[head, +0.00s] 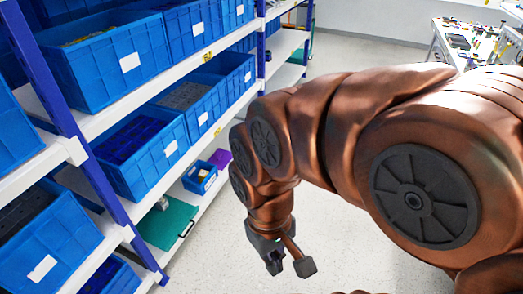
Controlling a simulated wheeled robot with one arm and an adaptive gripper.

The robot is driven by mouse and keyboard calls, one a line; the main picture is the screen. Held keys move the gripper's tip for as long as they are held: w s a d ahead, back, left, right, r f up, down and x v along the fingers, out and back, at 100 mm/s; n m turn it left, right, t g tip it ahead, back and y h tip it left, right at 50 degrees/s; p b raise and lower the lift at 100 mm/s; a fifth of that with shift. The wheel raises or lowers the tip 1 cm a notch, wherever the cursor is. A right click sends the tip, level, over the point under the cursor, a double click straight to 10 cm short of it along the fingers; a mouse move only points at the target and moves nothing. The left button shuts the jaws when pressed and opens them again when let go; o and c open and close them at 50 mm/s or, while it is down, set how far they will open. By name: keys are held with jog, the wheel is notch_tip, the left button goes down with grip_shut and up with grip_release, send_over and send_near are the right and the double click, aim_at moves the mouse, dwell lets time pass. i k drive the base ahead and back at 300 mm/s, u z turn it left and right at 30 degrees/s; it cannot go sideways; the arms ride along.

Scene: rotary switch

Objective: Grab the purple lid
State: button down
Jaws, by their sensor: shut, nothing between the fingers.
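A purple lid (220,158) lies on the lower shelf at the left, behind a small blue bin. Only a small flat part of it shows; my arm may hide some of its right side. My gripper (286,264) hangs below my copper-coloured arm, over the open floor. It is to the right of the shelf and lower in the picture than the lid, clearly apart from it. It is shut and holds nothing.
A shelf rack with blue uprights (76,130) and large blue bins (110,60) fills the left side. A small blue bin (199,178) and a teal board (168,224) are on its lower shelf. A cluttered table (461,40) stands far right. The pale floor (215,255) beside the rack is clear.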

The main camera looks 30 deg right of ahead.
aim_at(221, 158)
jog(key=z, duration=1.1)
jog(key=i, duration=1.3)
jog(key=u, duration=0.35)
jog(key=i, duration=0.85)
jog(key=u, duration=1)
jog(key=i, duration=0.3)
jog(key=u, duration=0.25)
